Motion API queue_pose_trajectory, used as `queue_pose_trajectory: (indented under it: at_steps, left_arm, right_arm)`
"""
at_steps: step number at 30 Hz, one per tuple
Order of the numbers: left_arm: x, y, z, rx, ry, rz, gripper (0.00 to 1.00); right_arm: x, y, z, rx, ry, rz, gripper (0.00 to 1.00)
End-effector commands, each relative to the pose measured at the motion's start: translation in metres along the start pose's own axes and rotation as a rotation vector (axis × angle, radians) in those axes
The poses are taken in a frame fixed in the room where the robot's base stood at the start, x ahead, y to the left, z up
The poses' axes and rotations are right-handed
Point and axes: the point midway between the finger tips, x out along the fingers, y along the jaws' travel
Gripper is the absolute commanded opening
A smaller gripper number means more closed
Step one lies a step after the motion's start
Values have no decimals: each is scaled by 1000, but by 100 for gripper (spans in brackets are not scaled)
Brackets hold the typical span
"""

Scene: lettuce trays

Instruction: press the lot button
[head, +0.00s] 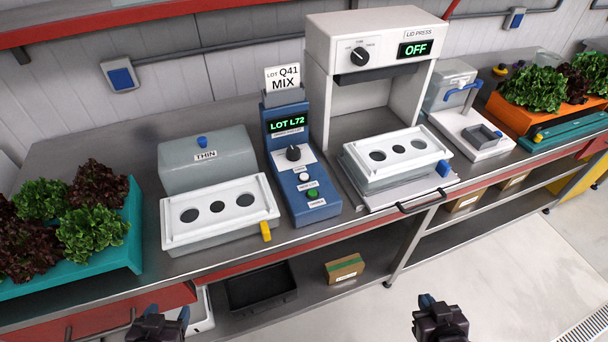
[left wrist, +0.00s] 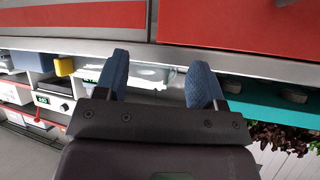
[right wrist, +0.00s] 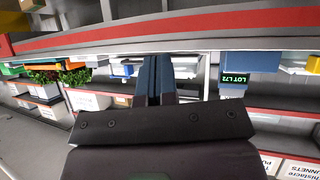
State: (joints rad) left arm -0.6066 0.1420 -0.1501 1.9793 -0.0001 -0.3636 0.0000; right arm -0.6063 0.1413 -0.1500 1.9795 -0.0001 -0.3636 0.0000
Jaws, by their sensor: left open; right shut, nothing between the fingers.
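The blue lot device (head: 286,130) stands on the steel counter with its green display (head: 288,123) reading LOT L72. Below the display are a black knob (head: 293,153), a white button (head: 305,177) and a green button (head: 313,193); the button labels are too small to read surely. A card (head: 283,78) on top reads LOT Q41 MIX. My left gripper (head: 160,322) is open and empty in front of the counter, left of the device. My right gripper (head: 436,312) is shut and empty, in front of the counter and right of the device. Both are apart from the buttons.
A white-lidded tray (head: 220,237) with a yellow tab sits left of the device. The lid press (head: 370,22), showing OFF, stands at right with another white-lidded tray (head: 395,134). A teal lettuce crate (head: 134,220) is at far left. A red counter edge and handles (head: 422,202) run along the front.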

Motion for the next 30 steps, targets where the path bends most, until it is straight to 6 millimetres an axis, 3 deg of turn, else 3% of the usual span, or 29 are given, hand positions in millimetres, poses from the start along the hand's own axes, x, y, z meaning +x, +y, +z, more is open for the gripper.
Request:
queue_pose_trajectory:
  at_steps: [14,19,23,30]
  left_arm:
    - [0,0,0,0,0,0,63]
    - [1,0,1,0,0,0,63]
    - [3,0,5,0,0,0,63]
    - [10,2,17,0,-2,0,63]
  right_arm:
    - [0,0,0,-1,0,0,0]
    - [6,0,-9,-6,19,-3,0]
    - [24,-2,-32,-18,71,-12,0]
    - [68,-14,-110,-87,234,-60,0]
